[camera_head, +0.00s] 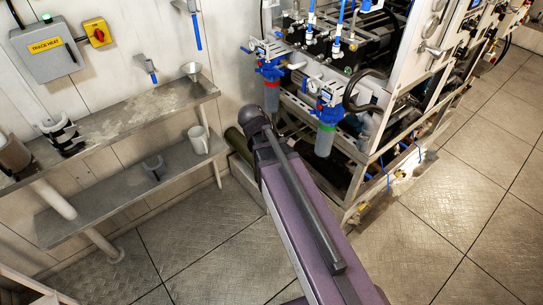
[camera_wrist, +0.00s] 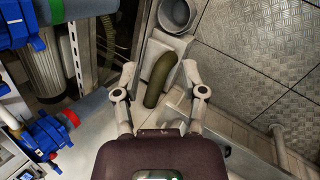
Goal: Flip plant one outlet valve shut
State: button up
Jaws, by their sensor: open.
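Several blue lever handles (camera_head: 339,14) stand upright on the pipework at the top of the watermaker frame in the head view. I cannot tell which of them, if any, is the plant one outlet valve. Below them hang two filter housings with blue heads, one grey-blue (camera_head: 271,97) and one with a green band (camera_head: 325,138). In the wrist view, blue fittings (camera_wrist: 45,138) lie to the left of my gripper (camera_wrist: 159,68). The gripper is open, its fingers apart and empty, touching no valve. In the head view my arm hides the gripper.
A dark green curved piece (camera_wrist: 158,82) shows beyond the fingers, near a grey round vessel (camera_wrist: 176,14). Metal shelves (camera_head: 130,180) with a white jug (camera_head: 199,140) line the left wall. Another blue lever (camera_head: 196,32) is on the wall. The tiled floor (camera_head: 460,200) at right is clear.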

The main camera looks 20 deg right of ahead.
jog(key=s+a+m+y, duration=0.1)
jog(key=s+a+m, duration=0.1)
jog(key=s+a+m+y+p, duration=0.1)
jog(key=s+m+y, duration=0.1)
jog(key=shift+a+f+g, duration=0.2)
jog(key=shift+a+g, duration=0.2)
jog(key=s+a+m+y, duration=0.1)
jog(key=a+m+y, duration=0.1)
jog(key=s+a+m, duration=0.1)
jog(key=shift+s+a+f+y, duration=0.15)
jog(key=shift+s+f+y, duration=0.1)
jog(key=shift+s+y, duration=0.15)
